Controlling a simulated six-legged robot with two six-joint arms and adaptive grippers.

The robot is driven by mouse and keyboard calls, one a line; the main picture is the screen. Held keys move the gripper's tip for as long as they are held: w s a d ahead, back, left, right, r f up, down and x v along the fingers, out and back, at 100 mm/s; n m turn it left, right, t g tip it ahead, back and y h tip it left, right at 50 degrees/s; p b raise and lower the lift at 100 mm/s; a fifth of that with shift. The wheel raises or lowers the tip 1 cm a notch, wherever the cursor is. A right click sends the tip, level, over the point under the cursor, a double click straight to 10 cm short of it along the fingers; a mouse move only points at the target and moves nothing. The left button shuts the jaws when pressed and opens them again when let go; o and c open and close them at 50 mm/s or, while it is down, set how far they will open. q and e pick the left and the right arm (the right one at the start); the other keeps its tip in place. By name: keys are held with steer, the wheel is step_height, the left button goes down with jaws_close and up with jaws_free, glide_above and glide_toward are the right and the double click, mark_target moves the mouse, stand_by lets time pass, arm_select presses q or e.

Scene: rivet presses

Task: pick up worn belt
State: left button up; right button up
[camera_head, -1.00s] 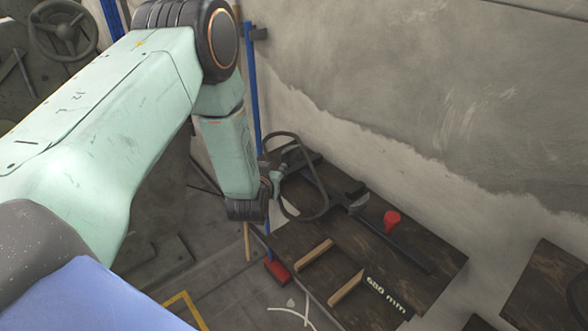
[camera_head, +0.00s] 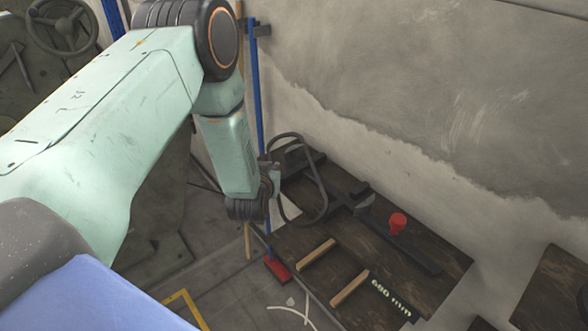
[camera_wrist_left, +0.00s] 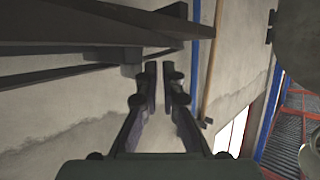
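The worn belt (camera_head: 322,181) shows in the head view as a dark, thin loop, upright beside the dark wooden board. My left gripper (camera_head: 273,177) is at the loop's left side, very close to it; I cannot tell whether they touch. In the left wrist view the left gripper (camera_wrist_left: 160,75) has its two fingers close together with a narrow gap, and pale wall shows through it. I see no belt between the fingers there. My right gripper is in neither view.
The dark wooden board (camera_head: 345,255) carries a dark metal bar, a red knob (camera_head: 398,222), two light wooden strips and a "680 mm" mark. A blue post (camera_head: 256,90) stands behind the gripper. A red block (camera_head: 277,270) lies by the board's left edge. The wall is close behind.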

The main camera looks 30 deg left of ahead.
arm_select(q)
steer(key=o, duration=0.4)
steer(key=shift+s+d+r, duration=0.15)
steer(key=shift+d+r, duration=0.1)
steer(key=shift+d, duration=0.15)
steer(key=o, duration=0.3)
steer(key=shift+f, duration=0.1)
steer(key=shift+a+f, duration=0.1)
steer(key=shift+a, duration=0.2)
